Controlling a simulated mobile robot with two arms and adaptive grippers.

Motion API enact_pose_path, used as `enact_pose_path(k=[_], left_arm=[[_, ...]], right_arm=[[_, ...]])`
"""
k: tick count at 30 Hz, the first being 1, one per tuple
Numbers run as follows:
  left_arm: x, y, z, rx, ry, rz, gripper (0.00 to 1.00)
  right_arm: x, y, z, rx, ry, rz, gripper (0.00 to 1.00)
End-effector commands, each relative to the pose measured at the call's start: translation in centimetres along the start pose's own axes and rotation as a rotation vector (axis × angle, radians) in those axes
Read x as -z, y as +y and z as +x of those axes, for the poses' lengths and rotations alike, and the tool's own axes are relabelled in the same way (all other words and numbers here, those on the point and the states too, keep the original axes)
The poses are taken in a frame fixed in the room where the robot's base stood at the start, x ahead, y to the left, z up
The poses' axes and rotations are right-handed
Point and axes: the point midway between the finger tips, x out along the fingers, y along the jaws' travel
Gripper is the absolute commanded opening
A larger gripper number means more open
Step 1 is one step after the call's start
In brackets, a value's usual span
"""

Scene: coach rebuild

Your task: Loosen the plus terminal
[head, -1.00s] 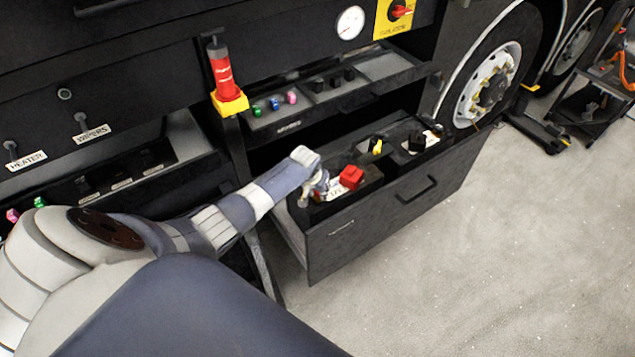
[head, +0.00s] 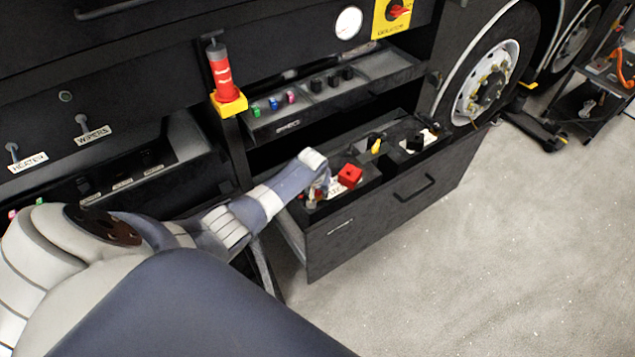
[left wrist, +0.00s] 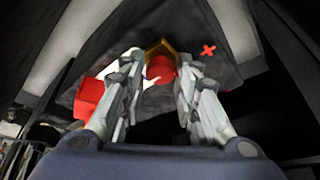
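The plus terminal shows in the left wrist view as a round red knob (left wrist: 160,69) with a brass-coloured clamp (left wrist: 159,46) behind it. A red plus mark (left wrist: 208,50) is on the dark battery top beside it. My left gripper (left wrist: 158,92) is open, its fingers apart on either side of the knob in the picture; contact cannot be told. In the head view my left gripper (head: 319,192) reaches down into the open battery drawer (head: 385,222) and hides the terminal. A red cap (head: 350,176) lies beside it, also in the left wrist view (left wrist: 90,97). My right gripper is out of view.
In the drawer, a yellow piece (head: 376,146) and a black cap (head: 415,143) sit farther right. A shelf with coloured knobs (head: 340,85) hangs above the drawer. A red cylinder (head: 219,72) stands in a yellow holder.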

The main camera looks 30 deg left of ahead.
Motion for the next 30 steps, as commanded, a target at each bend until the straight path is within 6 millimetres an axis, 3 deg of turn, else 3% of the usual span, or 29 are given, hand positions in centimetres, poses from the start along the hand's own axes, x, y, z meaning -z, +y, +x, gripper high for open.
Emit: enact_pose_path(k=[16,30], left_arm=[[0.1,0.0,-0.6,0.000,0.001,0.001,0.46],[0.1,0.0,-6.0,0.000,0.003,0.002,0.46]], right_arm=[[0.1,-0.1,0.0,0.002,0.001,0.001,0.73],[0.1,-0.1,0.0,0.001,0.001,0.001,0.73]])
